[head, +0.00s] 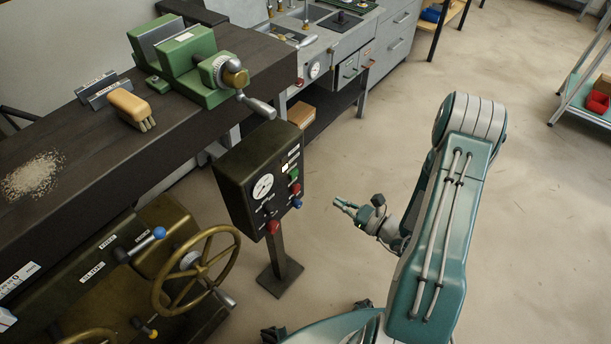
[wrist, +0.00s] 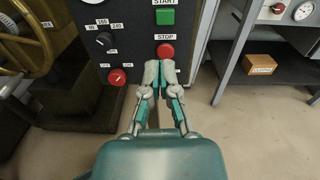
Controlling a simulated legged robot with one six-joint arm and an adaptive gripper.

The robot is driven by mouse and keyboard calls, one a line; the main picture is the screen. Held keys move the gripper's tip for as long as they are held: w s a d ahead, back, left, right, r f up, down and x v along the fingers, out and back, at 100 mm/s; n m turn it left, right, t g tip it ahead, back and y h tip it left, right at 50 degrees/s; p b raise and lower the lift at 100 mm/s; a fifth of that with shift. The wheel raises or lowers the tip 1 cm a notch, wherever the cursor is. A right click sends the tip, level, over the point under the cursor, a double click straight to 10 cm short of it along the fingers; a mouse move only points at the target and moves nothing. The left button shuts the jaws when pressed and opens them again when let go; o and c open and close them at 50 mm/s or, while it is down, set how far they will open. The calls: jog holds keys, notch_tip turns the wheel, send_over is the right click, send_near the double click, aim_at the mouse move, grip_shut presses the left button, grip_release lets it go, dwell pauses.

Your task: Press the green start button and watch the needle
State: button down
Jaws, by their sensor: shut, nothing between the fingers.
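The dark control box (head: 240,165) stands on a post in the middle of the head view. The green start button (head: 294,174) is on its right side, and in the wrist view it is a green square (wrist: 165,17) under a START label. The red stop button (wrist: 165,51) sits below it under a STOP label. The dial with the needle (head: 262,187) is on the box's face; it is out of the wrist view. My gripper (wrist: 158,66) is shut and empty, its tips just below the stop button in the wrist view. In the head view my gripper (head: 340,203) is right of the box, apart from it.
A bench with a green vise (head: 190,60) and a brush (head: 130,105) is at upper left. A brass handwheel (head: 195,268) is left of the box. A grey cabinet (head: 345,65) stands behind. The floor to the right is mostly clear.

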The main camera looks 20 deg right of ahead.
aim_at(296, 175)
jog(key=shift+d+f+m, duration=0.3)
jog(key=shift+f, duration=0.1)
jog(key=shift+a, duration=0.1)
jog(key=x, duration=1.3)
jog(key=shift+w, duration=0.2)
jog(key=shift+w+a, duration=0.1)
jog(key=shift+w, duration=0.25)
